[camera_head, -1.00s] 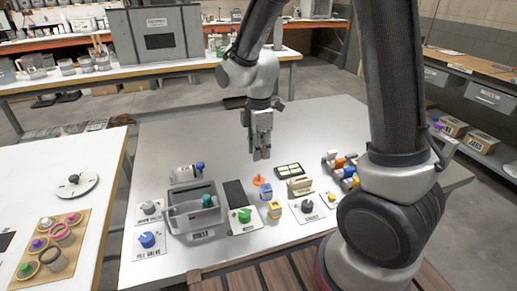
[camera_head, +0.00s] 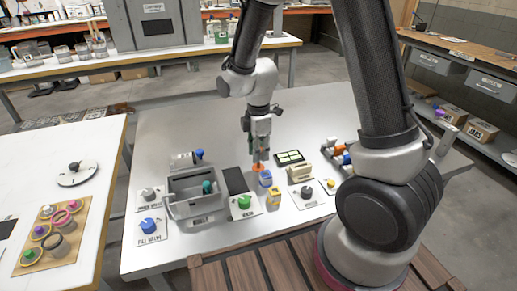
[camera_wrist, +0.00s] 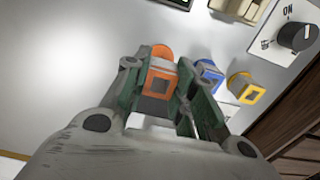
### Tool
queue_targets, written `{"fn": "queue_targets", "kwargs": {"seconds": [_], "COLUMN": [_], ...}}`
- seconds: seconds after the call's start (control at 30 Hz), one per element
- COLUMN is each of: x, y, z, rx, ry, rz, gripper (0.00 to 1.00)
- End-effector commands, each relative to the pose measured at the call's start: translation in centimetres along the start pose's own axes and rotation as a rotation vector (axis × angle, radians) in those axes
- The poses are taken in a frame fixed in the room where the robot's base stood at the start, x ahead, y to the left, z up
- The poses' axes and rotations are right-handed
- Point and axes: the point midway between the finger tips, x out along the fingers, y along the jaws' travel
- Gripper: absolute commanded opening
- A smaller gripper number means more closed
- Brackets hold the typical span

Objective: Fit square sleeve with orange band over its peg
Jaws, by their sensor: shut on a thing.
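The square sleeve with the orange band (camera_wrist: 161,70) shows in the wrist view as an orange square frame around a grey opening. My gripper (camera_wrist: 160,88) is shut on it, one finger on each side. In the head view my gripper (camera_head: 261,158) points down at the far side of the small blocks, and little of the orange sleeve shows. A rounded orange piece (camera_wrist: 162,50) lies just beyond the sleeve in the wrist view. I cannot tell whether it is the peg's base, nor whether the sleeve touches the table.
A blue-banded block (camera_head: 266,178) and a yellow-banded block (camera_head: 274,197) stand close to my gripper. A grey bin (camera_head: 195,205), a green-knob plate (camera_head: 246,207), a cream block (camera_head: 299,172) and a dark-framed tray (camera_head: 289,157) surround it. The table behind is clear.

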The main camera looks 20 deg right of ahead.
Motion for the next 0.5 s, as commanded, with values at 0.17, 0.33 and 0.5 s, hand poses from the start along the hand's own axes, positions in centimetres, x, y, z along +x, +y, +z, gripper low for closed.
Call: {"fn": "queue_targets", "kwargs": {"seconds": [0.17,0.33,0.5], "x": [-0.02,0.0,0.33], "y": [0.01,0.01,-0.01], "z": [0.0,0.0,0.0], "rx": [0.0,0.0,0.0], "ry": [0.0,0.0,0.0], "rz": [0.0,0.0,-0.001], "gripper": [0.13,0.13,0.13]}}
